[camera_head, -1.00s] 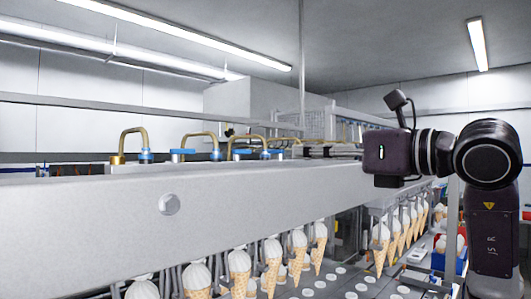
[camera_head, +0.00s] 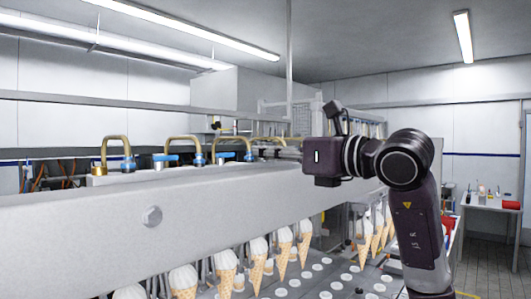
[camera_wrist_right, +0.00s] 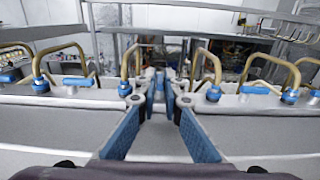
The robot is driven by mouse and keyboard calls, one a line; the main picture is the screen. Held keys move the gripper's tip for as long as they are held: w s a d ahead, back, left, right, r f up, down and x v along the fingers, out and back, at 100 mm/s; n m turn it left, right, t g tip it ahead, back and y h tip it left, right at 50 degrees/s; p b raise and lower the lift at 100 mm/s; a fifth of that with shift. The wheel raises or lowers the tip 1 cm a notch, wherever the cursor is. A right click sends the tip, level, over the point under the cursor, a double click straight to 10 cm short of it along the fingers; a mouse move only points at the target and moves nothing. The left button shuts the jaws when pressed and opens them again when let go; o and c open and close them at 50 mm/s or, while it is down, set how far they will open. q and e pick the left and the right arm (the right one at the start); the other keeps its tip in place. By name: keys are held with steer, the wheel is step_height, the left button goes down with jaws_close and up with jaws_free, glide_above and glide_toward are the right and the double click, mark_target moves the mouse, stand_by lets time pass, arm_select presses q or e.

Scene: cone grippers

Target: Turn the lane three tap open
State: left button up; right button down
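Brass pipes with blue-handled taps stand in a row on the long grey beam (camera_head: 90,220). The head view shows a blue tap (camera_head: 128,163) at the left. My right gripper (camera_wrist_right: 160,85) is over the row, its fingers reaching forward between neighbouring brass pipes in the wrist view. Its tips look close together, with something blue between them. I cannot tell whether that is a tap handle or the finger pads. Blue taps stand to its left (camera_wrist_right: 125,88) and right (camera_wrist_right: 213,92). No lane numbers are readable. My left gripper is not in view.
Ice cream cones (camera_head: 226,270) hang in rows below the beam, above a plate with round white pieces (camera_head: 325,295). A rail (camera_head: 60,97) runs behind the taps. A side table (camera_head: 490,205) stands at the far right, with open floor before it.

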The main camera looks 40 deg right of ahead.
steer(key=shift+r+m+h+p, duration=0.15)
steer(key=shift+m+h+p, duration=0.4)
steer(key=shift+h, duration=0.45)
steer(key=m+h+p, duration=0.1)
steer(key=h+p, duration=0.1)
steer(key=m+h+p, duration=0.1)
steer(key=h+p, duration=0.1)
steer(key=shift+a+m+g, duration=0.15)
steer(key=shift+m+g, duration=0.15)
steer(key=shift+m, duration=0.05)
steer(key=shift+m+h+p, duration=0.4)
steer(key=shift+h, duration=0.2)
steer(key=c, duration=2.4)
jaws_free()
steer(key=shift+f, duration=0.2)
